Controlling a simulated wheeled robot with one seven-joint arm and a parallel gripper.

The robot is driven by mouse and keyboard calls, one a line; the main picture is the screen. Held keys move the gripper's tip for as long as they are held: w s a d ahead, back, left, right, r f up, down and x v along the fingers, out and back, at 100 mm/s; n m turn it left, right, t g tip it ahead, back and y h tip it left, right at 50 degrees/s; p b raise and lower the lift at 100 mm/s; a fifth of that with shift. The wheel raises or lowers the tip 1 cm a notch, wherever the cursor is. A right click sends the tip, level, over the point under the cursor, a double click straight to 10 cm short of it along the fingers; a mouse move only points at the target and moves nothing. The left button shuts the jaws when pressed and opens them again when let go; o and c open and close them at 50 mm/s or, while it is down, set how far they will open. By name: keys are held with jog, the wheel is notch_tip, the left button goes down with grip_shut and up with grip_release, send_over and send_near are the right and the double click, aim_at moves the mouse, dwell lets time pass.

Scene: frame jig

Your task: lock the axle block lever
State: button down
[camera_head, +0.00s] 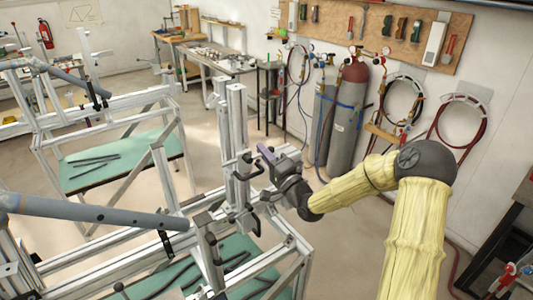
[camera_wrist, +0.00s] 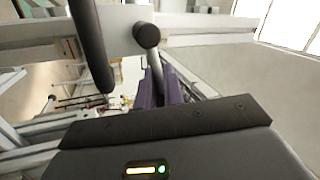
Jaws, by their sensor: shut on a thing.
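My gripper (camera_head: 267,152) is at the upright silver posts of the near frame jig in the head view, with its purple fingers reaching toward a black fitting (camera_head: 246,163) on a post. In the wrist view my gripper (camera_wrist: 160,84) has its purple fingers shut around a thin grey lever rod (camera_wrist: 155,66). A round black knob (camera_wrist: 146,36) is at the rod's far end, just beyond the fingers. A dark bar (camera_wrist: 91,45) stands to the left of the rod, apart from the fingers. The fingers hide the rod's lower part. I cannot tell the axle block's exact outline.
A grey tube (camera_head: 95,213) lies across the near jig, left of my gripper. A second black clamp (camera_head: 249,216) is below my gripper. Another frame jig (camera_head: 110,107) stands behind left. Gas cylinders (camera_head: 345,115) stand by the wall. The floor between jig and cylinders looks clear.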

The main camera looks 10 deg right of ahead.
jog(key=shift+w+d+f+m+t+h+b, duration=0.15)
jog(key=shift+f+m+h, duration=0.15)
jog(key=shift+m, duration=0.25)
jog(key=shift+s+d+f+m+t+h+b, duration=0.1)
jog(key=shift+f+m+t+h, duration=0.15)
jog(key=shift+m, duration=0.35)
jog(key=shift+w+d+f+m+t+h+b, duration=0.1)
jog(key=shift+f+m+h, duration=0.2)
jog(key=shift+m, duration=0.25)
jog(key=shift+f, duration=0.15)
jog(key=c, duration=1.6)
grip_release()
jog(key=shift+a, duration=0.1)
jog(key=shift+d, duration=0.2)
jog(key=shift+w, duration=0.1)
jog(key=shift+a, duration=0.25)
jog(key=shift+d, duration=0.1)
